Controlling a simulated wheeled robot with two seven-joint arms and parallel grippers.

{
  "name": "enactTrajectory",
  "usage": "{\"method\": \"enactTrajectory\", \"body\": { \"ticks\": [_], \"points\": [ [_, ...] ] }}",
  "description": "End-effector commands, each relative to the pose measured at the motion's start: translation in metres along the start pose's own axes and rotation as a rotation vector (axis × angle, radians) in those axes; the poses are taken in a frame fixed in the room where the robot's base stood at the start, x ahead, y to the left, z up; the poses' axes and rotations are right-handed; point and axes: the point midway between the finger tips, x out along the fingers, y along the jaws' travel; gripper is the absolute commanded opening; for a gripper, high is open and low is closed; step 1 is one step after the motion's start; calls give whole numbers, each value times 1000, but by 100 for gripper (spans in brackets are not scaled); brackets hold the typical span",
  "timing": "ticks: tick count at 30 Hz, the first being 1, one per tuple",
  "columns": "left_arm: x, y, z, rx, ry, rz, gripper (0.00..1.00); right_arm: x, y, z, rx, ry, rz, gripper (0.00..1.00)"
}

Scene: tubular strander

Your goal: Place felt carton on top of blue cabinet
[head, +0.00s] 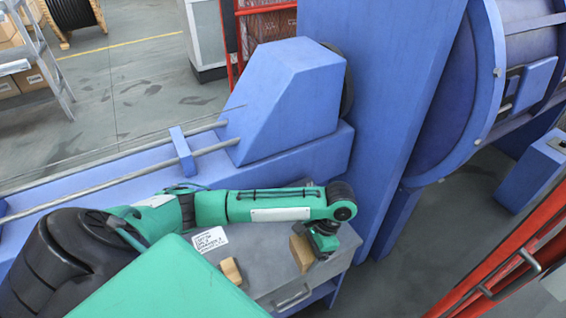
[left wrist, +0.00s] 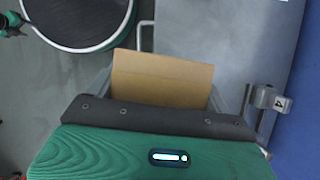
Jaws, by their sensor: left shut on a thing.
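A brown carton (head: 302,252), which I take to be the felt carton, is held in my left gripper (head: 314,250) at the right end of a grey cabinet top. In the left wrist view the carton (left wrist: 162,80) sits between the fingers, with its plain brown face showing. My left gripper is shut on it. Whether the carton touches the grey surface is not clear. The cabinet has a grey top (head: 262,262) and a blue side below (head: 322,292); part of it is hidden behind my arm. My right gripper is not in view.
A small tan block (head: 231,270) and a white printed label (head: 210,239) lie on the grey top. A handle (head: 292,297) is on the front. The large blue machine (head: 285,95) stands close behind. A red frame (head: 510,260) is at the right. Grey floor shows between.

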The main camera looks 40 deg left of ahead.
Motion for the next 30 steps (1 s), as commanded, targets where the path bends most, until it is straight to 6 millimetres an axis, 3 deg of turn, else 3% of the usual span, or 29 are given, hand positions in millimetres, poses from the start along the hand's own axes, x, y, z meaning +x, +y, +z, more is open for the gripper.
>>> {"method": "enactTrajectory", "body": {
  "ticks": [13, 30],
  "points": [
    [-32, -41, 6, 791, 1, -327, 57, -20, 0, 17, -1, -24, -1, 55],
    [-83, -89, 16, 1721, 1, -717, 57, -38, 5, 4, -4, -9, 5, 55]
  ]
}}
